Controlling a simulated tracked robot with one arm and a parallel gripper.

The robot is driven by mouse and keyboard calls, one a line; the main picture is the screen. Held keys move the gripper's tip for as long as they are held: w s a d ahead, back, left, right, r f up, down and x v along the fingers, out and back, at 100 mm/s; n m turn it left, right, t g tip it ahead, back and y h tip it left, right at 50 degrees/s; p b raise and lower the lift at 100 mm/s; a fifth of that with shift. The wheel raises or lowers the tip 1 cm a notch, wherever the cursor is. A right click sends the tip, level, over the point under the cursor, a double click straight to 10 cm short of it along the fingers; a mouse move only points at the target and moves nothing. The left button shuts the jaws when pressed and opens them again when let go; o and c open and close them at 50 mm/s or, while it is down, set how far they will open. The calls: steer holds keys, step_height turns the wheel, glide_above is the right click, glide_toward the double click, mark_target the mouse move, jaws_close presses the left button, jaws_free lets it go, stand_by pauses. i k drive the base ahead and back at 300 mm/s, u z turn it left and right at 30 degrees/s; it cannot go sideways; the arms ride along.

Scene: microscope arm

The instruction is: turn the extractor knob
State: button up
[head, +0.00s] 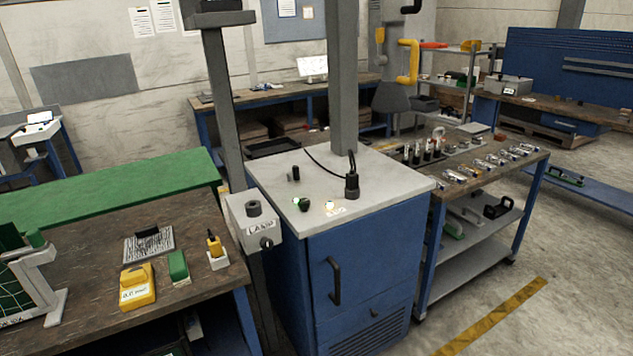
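A blue cabinet (360,265) with a pale grey top (385,178) stands in the middle of the head view. On its top are a small upright black knob (293,174), a round green-lit piece (303,204) and a small bright spot beside a label (335,210). A grey box (253,224) marked with what looks like "LAMP" sits on a post left of the cabinet and has a dark round knob (266,243) on its front. No readable label names the extractor knob, so I cannot tell which one it is. My gripper is not in view.
A black cylinder with a cable (351,187) stands on the cabinet top. A grey post (228,110) rises at the left. A wooden bench (190,215) holds yellow and green blocks. A cart (480,180) with small parts stands right. Floor (575,290) is clear at lower right.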

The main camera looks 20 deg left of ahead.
mark_target(303, 203)
steer(key=u, duration=0.1)
steer(key=i, duration=2.35)
steer(key=u, duration=0.15)
